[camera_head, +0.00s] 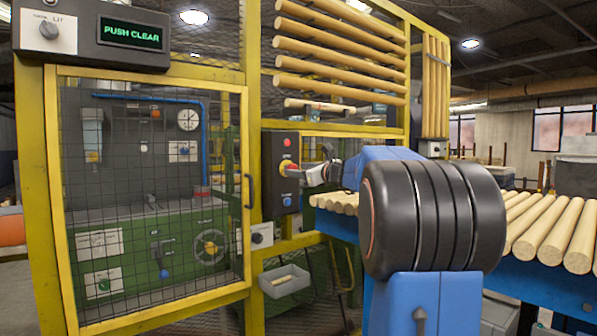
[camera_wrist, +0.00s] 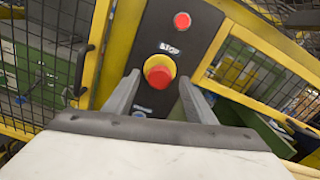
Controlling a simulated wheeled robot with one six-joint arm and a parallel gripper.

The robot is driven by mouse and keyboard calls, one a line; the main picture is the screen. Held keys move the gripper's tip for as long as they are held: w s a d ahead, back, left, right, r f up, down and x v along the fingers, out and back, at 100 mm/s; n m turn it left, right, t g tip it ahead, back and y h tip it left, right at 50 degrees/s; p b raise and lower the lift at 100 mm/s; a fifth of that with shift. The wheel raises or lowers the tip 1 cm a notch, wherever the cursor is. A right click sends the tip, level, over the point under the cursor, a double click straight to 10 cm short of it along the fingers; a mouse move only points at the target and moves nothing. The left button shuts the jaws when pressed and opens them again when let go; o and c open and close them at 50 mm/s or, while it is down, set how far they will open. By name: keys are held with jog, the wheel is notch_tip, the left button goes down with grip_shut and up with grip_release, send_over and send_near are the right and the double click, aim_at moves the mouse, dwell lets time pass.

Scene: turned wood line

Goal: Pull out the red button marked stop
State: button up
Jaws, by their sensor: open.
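The red stop button (camera_wrist: 159,73) is a mushroom head on a yellow collar, under a plate reading STOP, on a black control panel (camera_wrist: 172,26). In the head view the button (camera_head: 287,168) sits mid-panel on the yellow post. My gripper (camera_wrist: 158,88) is open in the wrist view, one finger on each side of the button's lower part. I cannot tell whether either finger touches it. In the head view my gripper (camera_head: 312,174) is just right of the button. A red lamp (camera_wrist: 182,20) is above the button, and a blue button (camera_head: 287,201) below it.
A yellow-framed mesh door (camera_head: 152,190) with a dark handle (camera_head: 250,190) stands left of the panel. A display (camera_head: 132,34) reads PUSH CLEAR. Turned wood rods (camera_head: 557,235) lie on a blue table at right. A grey bin (camera_head: 285,281) hangs below the panel.

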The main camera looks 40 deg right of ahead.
jog(key=s, duration=1.7)
jog(key=shift+d, duration=0.25)
jog(key=s+a+f+n+g+y, duration=0.2)
jog(key=s+a+f+n+g, duration=0.15)
jog(key=a+f+n, duration=0.8)
jog(key=s+a+f+n+g+y, duration=0.35)
jog(key=a+f, duration=0.55)
jog(key=a, duration=0.8)
jog(key=s+a+f+n+g+h, duration=0.2)
jog(key=s+f+n+g+h, duration=0.1)
jog(key=s+f+n, duration=0.5)
jog(key=s+a+f+n+g+h, duration=0.3)
jog(key=s+f+n, duration=0.6)
jog(key=s+f, duration=0.2)
jog(key=shift+s+f+n, duration=0.15)
jog(key=shift+f+n, duration=0.15)
jog(key=shift+c, duration=0.5)
